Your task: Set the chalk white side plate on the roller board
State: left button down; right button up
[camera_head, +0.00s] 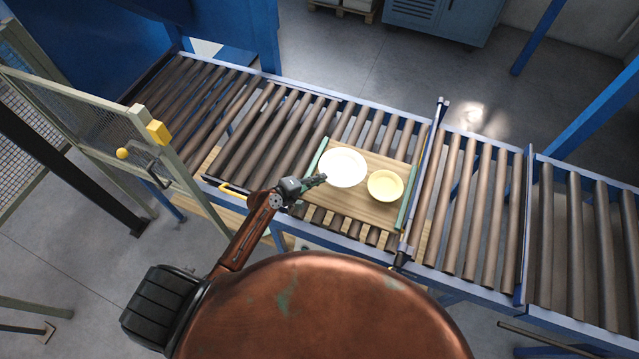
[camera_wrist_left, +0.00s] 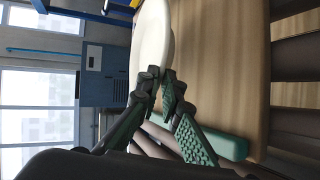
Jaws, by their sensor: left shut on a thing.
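The chalk white side plate (camera_head: 343,167) is over the left part of the wooden roller board (camera_head: 350,208). My left gripper (camera_head: 318,181) is shut on the plate's near left rim. In the left wrist view the fingertips (camera_wrist_left: 165,84) meet at the rim of the plate (camera_wrist_left: 152,40), and the board (camera_wrist_left: 225,60) lies close alongside its face. I cannot tell whether the plate touches the board or hangs just above it. My right gripper is not in view.
A pale yellow bowl or dish (camera_head: 385,185) sits on the board just right of the plate. Green strips edge the board, one at its right end (camera_head: 407,198). The board is on a roller conveyor (camera_head: 290,115). A mesh gate (camera_head: 90,115) stands at the left.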

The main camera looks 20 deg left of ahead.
aim_at(319, 188)
pick_arm(q)
jog(key=shift+w+a+f, duration=0.1)
jog(key=shift+w+f, duration=0.05)
jog(key=shift+w, duration=0.1)
notch_tip(319, 188, down, 3)
jog(key=shift+w+a+f, duration=0.1)
jog(key=shift+f, duration=0.1)
jog(key=c, duration=2.1)
grip_release()
jog(key=b+v, duration=0.1)
jog(key=v, duration=1.1)
